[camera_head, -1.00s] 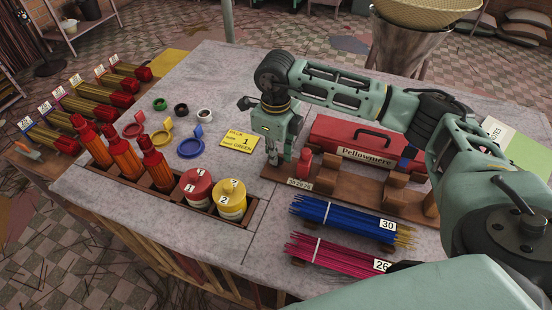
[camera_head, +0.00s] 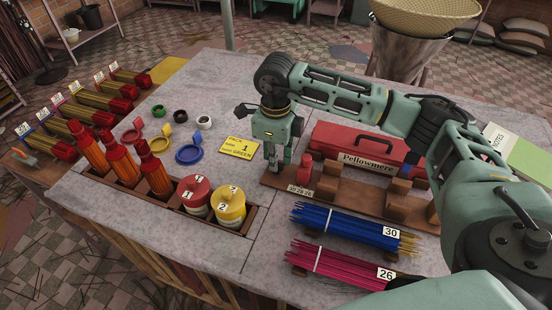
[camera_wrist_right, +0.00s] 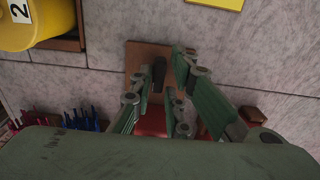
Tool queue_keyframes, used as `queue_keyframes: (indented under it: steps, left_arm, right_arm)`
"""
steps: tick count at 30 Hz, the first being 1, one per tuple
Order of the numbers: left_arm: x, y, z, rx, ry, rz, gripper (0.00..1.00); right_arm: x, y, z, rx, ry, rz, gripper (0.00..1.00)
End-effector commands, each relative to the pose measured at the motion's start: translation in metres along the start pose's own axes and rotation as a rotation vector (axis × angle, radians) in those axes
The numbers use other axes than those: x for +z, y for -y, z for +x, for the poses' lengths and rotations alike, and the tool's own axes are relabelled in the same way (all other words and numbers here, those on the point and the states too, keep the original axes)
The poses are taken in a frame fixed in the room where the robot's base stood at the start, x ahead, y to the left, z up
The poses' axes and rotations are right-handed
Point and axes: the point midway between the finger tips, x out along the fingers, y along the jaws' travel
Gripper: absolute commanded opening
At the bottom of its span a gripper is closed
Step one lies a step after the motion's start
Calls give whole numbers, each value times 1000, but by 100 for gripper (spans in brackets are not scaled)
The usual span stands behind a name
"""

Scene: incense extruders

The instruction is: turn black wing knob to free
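The black wing knob (camera_wrist_right: 159,73) appears as a small dark upright piece over a brown wooden plate (camera_wrist_right: 134,56) in the right wrist view. My right gripper (camera_wrist_right: 163,68) points down at it, with its fingers apart on either side. I cannot tell whether a finger touches it. In the head view my right gripper (camera_head: 276,164) is at the left end of the wooden base (camera_head: 345,191), and the knob is hidden behind it. A small red cylinder (camera_head: 304,169) and a label reading 30 28 26 (camera_head: 299,190) are beside it. My left gripper is not in view.
A red Pellowmere box (camera_head: 345,139) stands behind the base. Blue sticks (camera_head: 345,224) and pink sticks (camera_head: 340,264) lie in front. A yellow card (camera_head: 240,145) lies nearby.

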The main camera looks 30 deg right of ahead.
Motion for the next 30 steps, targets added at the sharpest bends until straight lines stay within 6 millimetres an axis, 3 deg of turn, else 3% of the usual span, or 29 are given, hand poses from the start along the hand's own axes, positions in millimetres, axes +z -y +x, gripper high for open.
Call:
queue_keyframes:
  steps: [4,16,30]
  left_arm:
    - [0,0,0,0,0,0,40]
    - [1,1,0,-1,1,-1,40]
    - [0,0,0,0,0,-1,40]
  right_arm:
    - [-1,-1,1,2,-3,1,30]
    - [-1,-1,-7,3,-4,1,30]
    - [0,0,-97,0,-1,0,30]
